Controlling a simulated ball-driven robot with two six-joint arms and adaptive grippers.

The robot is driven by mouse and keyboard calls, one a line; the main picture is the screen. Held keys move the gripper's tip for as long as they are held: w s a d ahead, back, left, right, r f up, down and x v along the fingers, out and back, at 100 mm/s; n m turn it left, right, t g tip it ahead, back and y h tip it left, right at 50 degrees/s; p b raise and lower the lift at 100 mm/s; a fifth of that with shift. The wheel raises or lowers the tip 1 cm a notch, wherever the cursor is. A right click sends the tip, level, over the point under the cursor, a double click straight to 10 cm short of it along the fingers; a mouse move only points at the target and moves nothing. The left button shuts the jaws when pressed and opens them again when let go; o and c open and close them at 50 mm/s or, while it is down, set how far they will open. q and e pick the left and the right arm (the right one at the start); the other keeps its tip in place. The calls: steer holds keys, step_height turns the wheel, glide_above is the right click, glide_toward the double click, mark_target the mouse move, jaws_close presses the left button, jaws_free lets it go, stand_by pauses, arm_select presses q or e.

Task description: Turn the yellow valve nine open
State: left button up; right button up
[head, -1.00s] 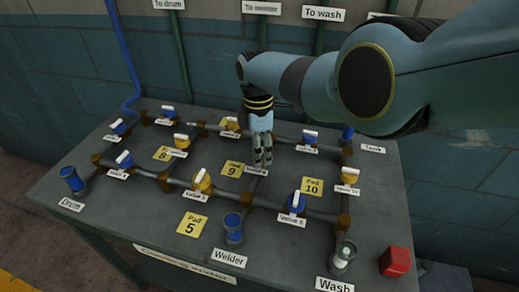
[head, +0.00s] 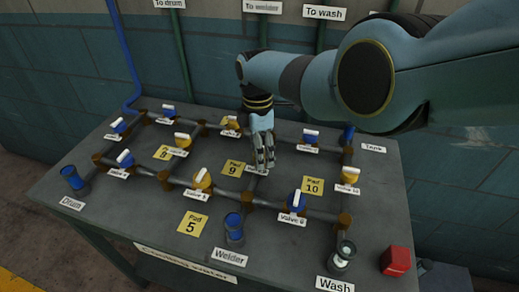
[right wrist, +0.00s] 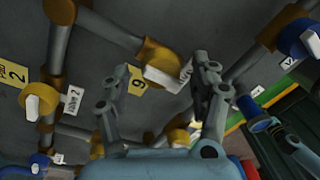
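In the right wrist view, the yellow valve nine (right wrist: 158,58) with its white handle sits on a grey pipe, beside the yellow pad marked 9 (right wrist: 138,80). My right gripper (right wrist: 160,88) is open, its two fingers apart, with the valve showing beyond the gap between them. I cannot see either finger touching the handle. In the head view, my right gripper (head: 264,165) points down over the bench by pad 9 (head: 232,168) and hides the valve. Its white label is partly covered.
Several blue and yellow valves with white handles stand on the pipes around it, including valve 6 (head: 297,202) in front. A red block (head: 395,261) sits at the bench's right corner. Pad 10 (head: 311,186) is bare.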

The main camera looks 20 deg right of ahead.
steer(key=shift+r, duration=0.1)
step_height(320, 180, up, 12)
steer(key=shift+w, duration=0.45)
stand_by(0.5)
